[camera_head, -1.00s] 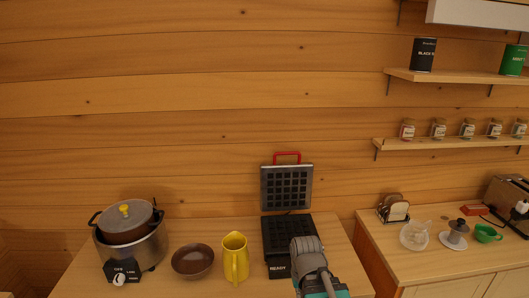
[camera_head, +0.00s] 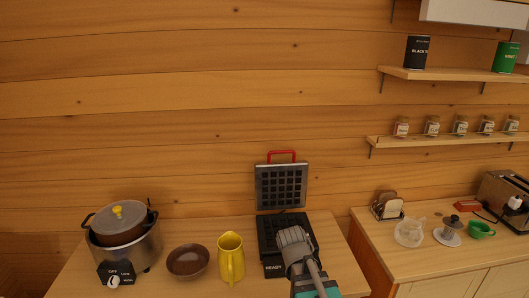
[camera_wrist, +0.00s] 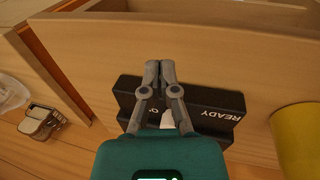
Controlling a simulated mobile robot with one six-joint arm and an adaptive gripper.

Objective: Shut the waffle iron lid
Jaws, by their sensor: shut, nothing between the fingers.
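The waffle iron is open, its dark gridded lid (camera_head: 281,198) standing upright at the back with a red handle (camera_head: 282,153) on its top edge. Its black lower plate (camera_head: 267,235) lies flat on the counter, with a front panel marked READY (camera_head: 274,268). The panel also shows in the wrist view (camera_wrist: 222,113). My gripper (camera_head: 292,232) is shut and empty, in front of the lid and apart from it. In the head view it covers the right front of the lower plate. In the wrist view its fingertips (camera_wrist: 159,65) are together, overlapping the panel.
A yellow jug (camera_head: 231,258) stands just left of the iron, also at the wrist view's right edge (camera_wrist: 298,140). A brown bowl (camera_head: 188,262) and a cooker with a pot (camera_head: 125,245) are further left. Right, a separate counter holds a toast rack (camera_head: 387,208) and cups.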

